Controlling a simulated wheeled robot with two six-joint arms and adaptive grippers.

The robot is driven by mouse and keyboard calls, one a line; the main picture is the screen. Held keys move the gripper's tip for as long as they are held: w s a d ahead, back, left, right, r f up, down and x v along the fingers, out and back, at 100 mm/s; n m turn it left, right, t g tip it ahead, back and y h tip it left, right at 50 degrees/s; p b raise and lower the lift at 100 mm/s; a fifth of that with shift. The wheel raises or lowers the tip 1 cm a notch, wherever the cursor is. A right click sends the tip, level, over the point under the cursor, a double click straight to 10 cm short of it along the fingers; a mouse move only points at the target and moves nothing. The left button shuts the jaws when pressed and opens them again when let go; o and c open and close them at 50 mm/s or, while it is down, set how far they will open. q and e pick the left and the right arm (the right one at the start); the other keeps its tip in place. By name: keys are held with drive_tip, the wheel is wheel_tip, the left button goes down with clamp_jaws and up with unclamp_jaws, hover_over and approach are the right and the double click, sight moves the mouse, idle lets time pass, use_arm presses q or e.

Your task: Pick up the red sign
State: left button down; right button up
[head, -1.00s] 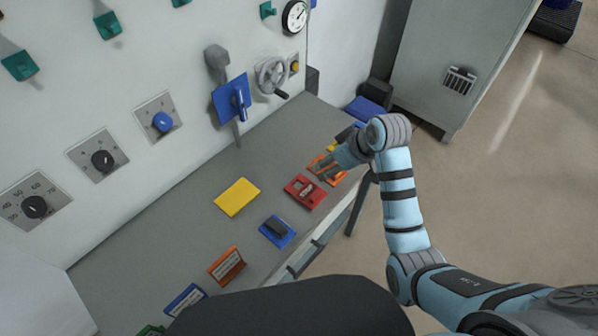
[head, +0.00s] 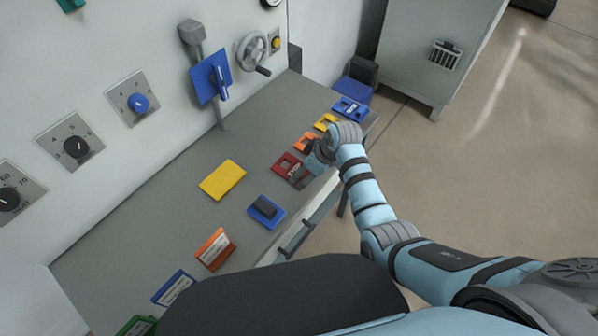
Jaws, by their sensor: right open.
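The red sign (head: 286,165) lies on the grey bench top (head: 180,193), toward its front edge and between an orange sign and a blue sign. My right gripper (head: 301,172) is at the red sign's right side, low over it, and hides part of it. Its fingers are open. I cannot tell whether they touch the sign. My left gripper is not in view.
An orange sign (head: 302,142), a yellow sign (head: 326,121) and a blue sign (head: 350,108) lie beyond the red one. A flat yellow plate (head: 222,180) and a blue sign with a dark block (head: 266,212) lie nearer. A panel with knobs stands behind the bench.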

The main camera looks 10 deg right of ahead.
drive_tip(key=shift+a, duration=0.1)
drive_tip(key=c, duration=1.2)
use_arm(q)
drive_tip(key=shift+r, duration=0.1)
use_arm(e)
drive_tip(key=shift+r, duration=0.1)
drive_tip(key=shift+c, duration=0.2)
